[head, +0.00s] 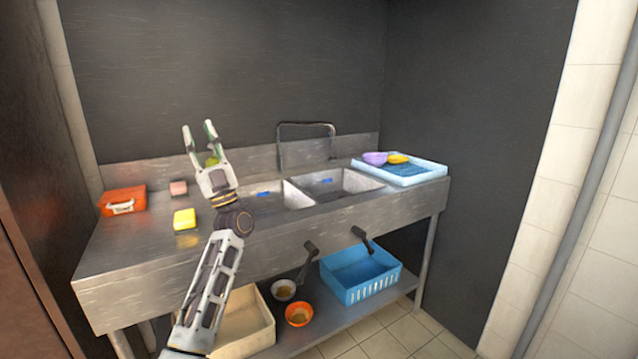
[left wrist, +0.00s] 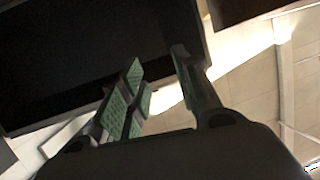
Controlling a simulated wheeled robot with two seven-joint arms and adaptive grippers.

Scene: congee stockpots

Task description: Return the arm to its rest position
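My left gripper (head: 200,136) is raised in front of the steel sink counter, with its fingers pointing up and spread apart. It is open, and no object shows between its fingertips. The left wrist view also shows the open fingers (left wrist: 158,80) with green pads, against a dark panel and pale tiles. My left arm (head: 215,280) reaches up from the bottom of the head view and hides part of the counter's front. My right gripper is in neither view.
The steel counter (head: 130,252) has two basins. An orange box (head: 122,200), a yellow sponge (head: 184,219) and a pink block (head: 178,188) lie at left. A blue-white tray (head: 430,174) is at right. A blue basket (head: 372,284) and an orange bowl (head: 299,314) are on the lower shelf.

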